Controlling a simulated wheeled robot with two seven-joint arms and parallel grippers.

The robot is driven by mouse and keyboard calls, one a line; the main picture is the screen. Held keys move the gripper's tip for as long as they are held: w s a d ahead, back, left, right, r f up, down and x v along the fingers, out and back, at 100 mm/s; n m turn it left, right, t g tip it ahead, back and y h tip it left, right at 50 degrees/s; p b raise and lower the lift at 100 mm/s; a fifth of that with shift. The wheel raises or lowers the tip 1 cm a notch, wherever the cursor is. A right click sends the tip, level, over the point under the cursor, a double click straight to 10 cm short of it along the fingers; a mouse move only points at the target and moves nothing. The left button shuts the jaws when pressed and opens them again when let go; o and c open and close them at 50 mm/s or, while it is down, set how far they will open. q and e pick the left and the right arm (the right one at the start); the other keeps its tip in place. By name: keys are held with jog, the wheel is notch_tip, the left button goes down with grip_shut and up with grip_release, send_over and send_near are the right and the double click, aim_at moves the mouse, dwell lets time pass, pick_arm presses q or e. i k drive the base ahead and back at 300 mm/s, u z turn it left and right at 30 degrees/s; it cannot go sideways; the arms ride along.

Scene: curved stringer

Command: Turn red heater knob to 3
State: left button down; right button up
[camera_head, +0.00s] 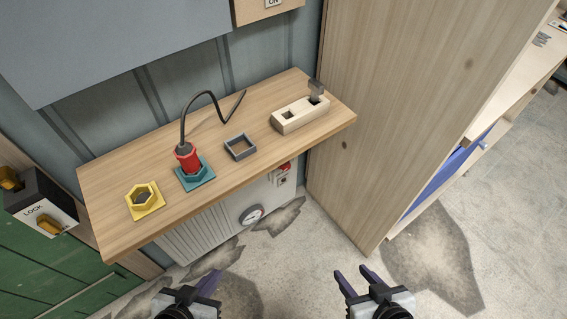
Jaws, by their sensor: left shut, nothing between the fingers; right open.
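The heater (205,231) is a pale ribbed unit under the wooden shelf, partly hidden by the shelf above it. The red knob (285,168) is at the heater's right end, just below the shelf edge. Its markings are too small to read. A round dial with a white face (252,215) is on the heater's lower front. My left gripper (212,274) is shut and empty, below the heater in the picture and apart from it. My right gripper (352,271) is open and empty, lower right of the knob and apart from it.
The wooden shelf (255,115) overhangs the heater. It carries a yellow hexagonal ring, a red plug with a black cable in a teal holder, a grey square frame and a pale block. A tall wooden panel (400,90) stands right of the heater.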

aim_at(286, 165)
jog(key=u, duration=0.8)
jog(key=k, duration=0.75)
jog(key=z, duration=0.65)
jog(key=i, duration=0.45)
jog(key=u, duration=0.05)
jog(key=k, duration=0.5)
jog(key=u, duration=1.5)
jog(key=i, duration=1.1)
jog(key=z, duration=1.75)
jog(key=i, duration=0.5)
